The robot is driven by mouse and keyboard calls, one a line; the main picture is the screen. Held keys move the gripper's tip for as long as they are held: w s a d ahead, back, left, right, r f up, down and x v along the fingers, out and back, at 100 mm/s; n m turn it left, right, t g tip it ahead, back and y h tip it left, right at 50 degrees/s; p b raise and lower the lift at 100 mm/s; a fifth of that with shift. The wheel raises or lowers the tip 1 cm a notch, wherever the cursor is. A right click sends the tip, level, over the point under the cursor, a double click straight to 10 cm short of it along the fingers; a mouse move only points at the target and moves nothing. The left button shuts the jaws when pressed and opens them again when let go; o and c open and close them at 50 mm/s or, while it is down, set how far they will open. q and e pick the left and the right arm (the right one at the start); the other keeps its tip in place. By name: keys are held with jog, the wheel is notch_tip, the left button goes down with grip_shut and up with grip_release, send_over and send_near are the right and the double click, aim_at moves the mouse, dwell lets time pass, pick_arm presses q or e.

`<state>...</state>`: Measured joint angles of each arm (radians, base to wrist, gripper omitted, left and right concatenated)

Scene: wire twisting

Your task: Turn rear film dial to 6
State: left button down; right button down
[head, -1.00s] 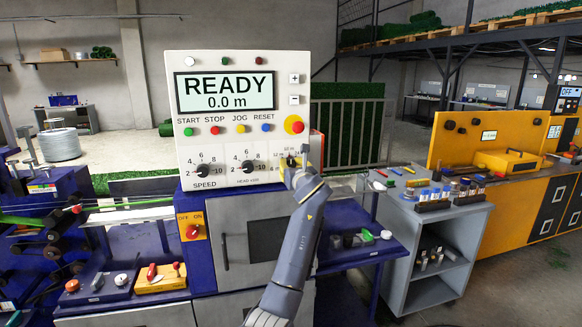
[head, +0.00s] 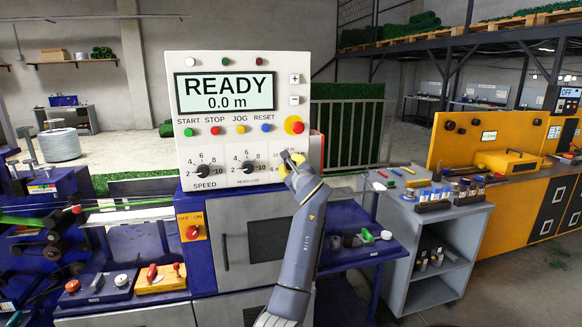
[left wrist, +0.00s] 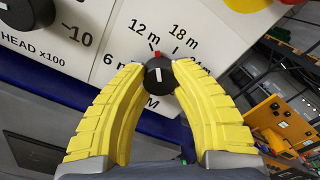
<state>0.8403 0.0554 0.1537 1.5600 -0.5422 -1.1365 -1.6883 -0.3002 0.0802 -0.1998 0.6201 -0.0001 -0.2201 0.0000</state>
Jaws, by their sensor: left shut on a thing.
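My left gripper (head: 290,162) is at the lower right of the white control panel. In the left wrist view its yellow fingers (left wrist: 159,67) are shut on a black dial (left wrist: 158,82), one finger on each side. The dial has a white pointer line, roughly upright in that view, and a small red mark stands just above it. Printed labels read 12 m and 18 m above, and 6 m at the left, partly covered. Other lettering below is hidden by the fingers. In the head view the gripper hides most of this dial. My right gripper is not in view.
The white panel (head: 228,100) shows READY and 0.0 m. A SPEED dial (head: 203,170) and a HEAD dial (head: 247,167) sit left of my gripper. A red emergency button (head: 294,125) is just above it. A grey cart (head: 440,225) stands to the right.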

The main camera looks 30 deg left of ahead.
pick_arm(q)
jog(key=n, duration=0.6)
jog(key=shift+d+f, duration=0.1)
jog(key=shift+f, duration=0.1)
jog(key=n, duration=0.4)
jog(key=shift+w, duration=0.1)
jog(key=shift+r+n, duration=0.15)
jog(key=shift+n, duration=0.95)
jog(key=shift+r, duration=0.1)
jog(key=c, duration=1.4)
grip_release()
jog(key=shift+w+d, duration=0.1)
jog(key=o, duration=0.5)
jog(key=v, duration=1.2)
